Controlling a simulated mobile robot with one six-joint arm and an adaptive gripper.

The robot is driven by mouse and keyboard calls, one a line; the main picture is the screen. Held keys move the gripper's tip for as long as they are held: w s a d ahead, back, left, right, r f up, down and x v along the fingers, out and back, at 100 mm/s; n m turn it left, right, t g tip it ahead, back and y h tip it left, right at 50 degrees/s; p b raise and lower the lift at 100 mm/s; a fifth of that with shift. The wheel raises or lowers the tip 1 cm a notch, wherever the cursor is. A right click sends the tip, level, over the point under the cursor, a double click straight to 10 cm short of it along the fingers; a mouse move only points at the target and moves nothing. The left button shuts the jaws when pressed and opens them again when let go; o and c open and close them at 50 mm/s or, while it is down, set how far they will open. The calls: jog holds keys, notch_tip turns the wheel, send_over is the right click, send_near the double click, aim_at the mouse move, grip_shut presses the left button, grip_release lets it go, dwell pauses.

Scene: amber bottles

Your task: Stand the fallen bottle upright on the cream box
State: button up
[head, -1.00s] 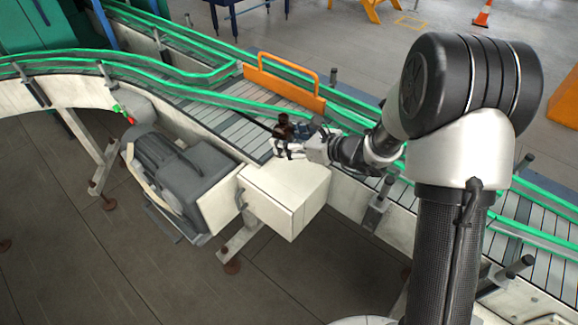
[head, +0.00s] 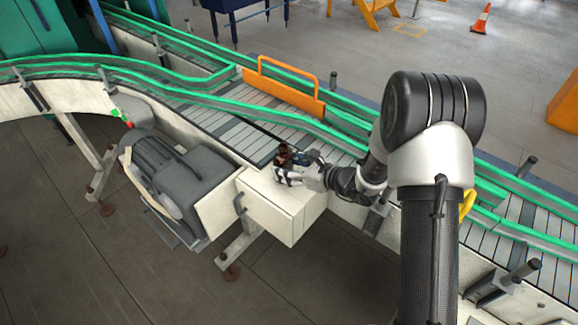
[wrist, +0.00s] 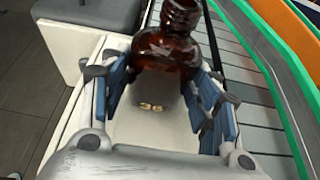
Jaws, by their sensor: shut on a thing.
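The amber bottle (head: 283,153) is between the fingers of my gripper (head: 287,172), over the far part of the cream box (head: 268,208). In the wrist view the brown glass bottle (wrist: 165,50) has its neck toward the top edge, and blue-grey finger pads of my gripper (wrist: 163,88) flank it on both sides. The bottle looks roughly upright in the head view. Its lower part is partly hidden by the fingers, and I cannot tell whether its base touches the box top.
A slatted conveyor (head: 230,130) with green rails runs behind the box. An orange guard (head: 284,88) stands on its far side. A grey motor (head: 175,170) is left of the box. Open floor lies in front.

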jog(key=o, duration=1.1)
jog(key=shift+f, duration=0.1)
jog(key=p+v, duration=0.2)
jog(key=v, duration=1)
jog(key=s+a+r+n+g+h, duration=0.1)
jog(key=s+a+r+n+g, duration=0.2)
jog(key=s+r+n, duration=0.45)
jog(key=s+a+r+n+g+h, duration=0.1)
jog(key=s+a+r+n+g, duration=0.25)
jog(key=s+r+n, duration=0.45)
jog(key=s+d+r+n+t+h, duration=0.1)
jog(key=s+d+n+h, duration=0.2)
jog(key=s+d, duration=0.1)
jog(key=s+d+r+n+t+h, duration=0.1)
jog(key=s+d+n+h, duration=0.2)
jog(key=s+d, duration=0.1)
jog(key=s+d+r+n+t+h, duration=0.1)
jog(key=s+d+n+h, duration=0.1)
jog(key=s+d+n, duration=0.2)
jog(key=shift+s+d+h, duration=0.2)
jog(key=shift+d+h, duration=0.2)
jog(key=shift+d, duration=0.3)
